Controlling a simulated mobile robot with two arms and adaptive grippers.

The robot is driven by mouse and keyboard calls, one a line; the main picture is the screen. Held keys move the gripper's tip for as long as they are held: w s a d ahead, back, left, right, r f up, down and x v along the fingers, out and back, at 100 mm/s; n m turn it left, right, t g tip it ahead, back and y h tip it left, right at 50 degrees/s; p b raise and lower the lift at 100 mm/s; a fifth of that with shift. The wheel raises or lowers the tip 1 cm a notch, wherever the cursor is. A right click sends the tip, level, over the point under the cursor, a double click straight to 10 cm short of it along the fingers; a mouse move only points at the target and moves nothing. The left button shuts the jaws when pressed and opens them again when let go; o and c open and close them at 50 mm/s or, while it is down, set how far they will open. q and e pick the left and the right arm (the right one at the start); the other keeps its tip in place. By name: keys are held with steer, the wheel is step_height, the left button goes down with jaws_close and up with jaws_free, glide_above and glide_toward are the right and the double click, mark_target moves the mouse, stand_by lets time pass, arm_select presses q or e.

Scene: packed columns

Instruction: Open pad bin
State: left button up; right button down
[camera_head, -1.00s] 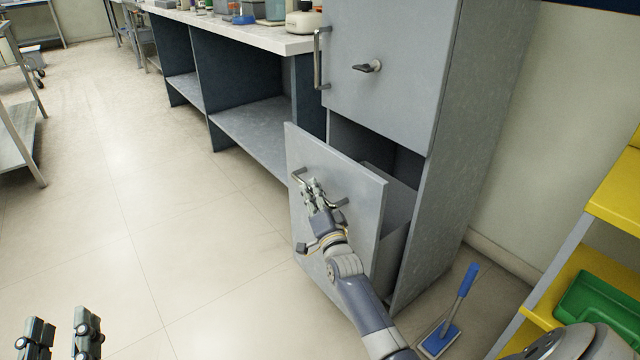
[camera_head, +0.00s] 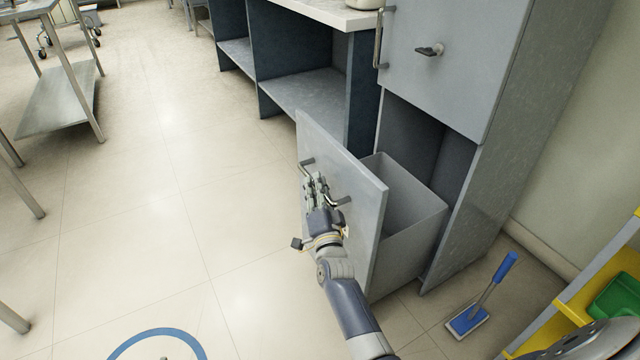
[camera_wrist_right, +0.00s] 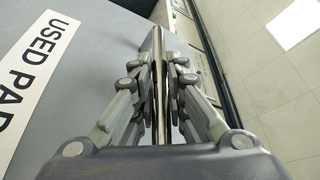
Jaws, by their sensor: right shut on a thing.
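The pad bin's grey front panel (camera_head: 352,205) stands pulled out from the tall grey cabinet, with the open bin box (camera_head: 412,205) showing behind it. The inside of the box that I can see looks empty. My right gripper (camera_head: 316,185) is shut on the bar handle (camera_head: 338,199) of that panel. In the right wrist view, the fingers (camera_wrist_right: 160,85) close on the metal bar from both sides, and a label reading "USED PAD" (camera_wrist_right: 35,75) shows on the panel, cut off at the edge. My left gripper is not in view now.
The cabinet's upper door (camera_head: 440,75) is shut. A blue scrubber with a handle (camera_head: 480,305) lies on the floor right of the bin, near a yellow shelf (camera_head: 575,300) with a green tray. Metal tables (camera_head: 65,100) stand at left. The floor (camera_head: 150,230) before the bin is open.

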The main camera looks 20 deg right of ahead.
steer(key=c, duration=1.6)
jaws_free()
steer(key=v, duration=1.2)
